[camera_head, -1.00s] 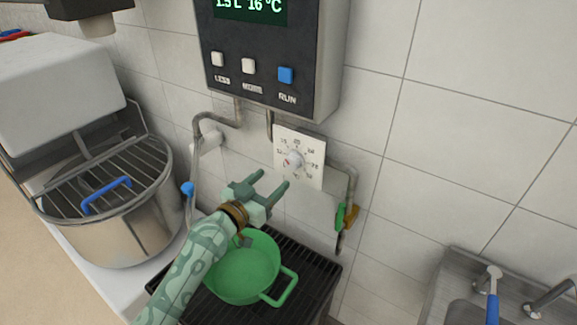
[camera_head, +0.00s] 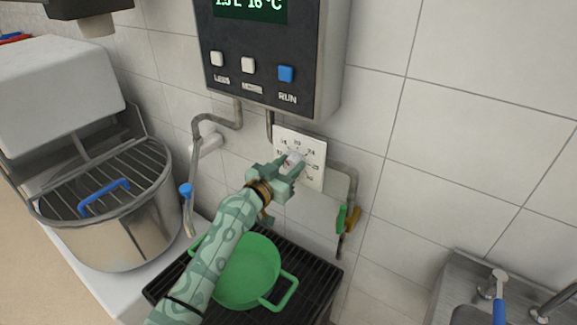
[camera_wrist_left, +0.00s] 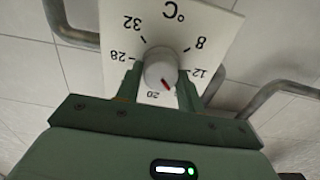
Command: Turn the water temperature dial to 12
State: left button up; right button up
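The water temperature dial is a white knob (camera_head: 294,157) on a white square plate (camera_head: 315,152) below the control box. In the left wrist view the knob (camera_wrist_left: 160,70) appears upside down among printed numbers, with 12 on the right, 28 on the left and 20 below. Its red mark points down and right, between 20 and 12. My left gripper (camera_head: 289,163) is at the dial. Its fingers (camera_wrist_left: 160,80) stand on either side of the knob and look open, with no clear grip on it. The finger on the right hides part of the scale. My right gripper is not in view.
The control box (camera_head: 262,55) above shows 16 °C and has LESS, MORE and RUN buttons. Pipes (camera_head: 230,122) run beside the dial. A green pot (camera_head: 250,275) stands on a black grate below my arm. A steel mixer bowl (camera_head: 130,235) is at left, a sink at right.

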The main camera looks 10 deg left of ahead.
pick_arm(q)
jog(key=shift+n, duration=0.4)
jog(key=n+p, duration=0.1)
jog(key=n, duration=0.2)
jog(key=shift+a+n, duration=0.1)
jog(key=shift+n, duration=2.3)
jog(key=o, duration=1)
jog(key=p+v, duration=0.3)
jog(key=v, duration=1.3)
jog(key=shift+s+a+f+p, duration=0.1)
jog(key=shift+p, duration=0.2)
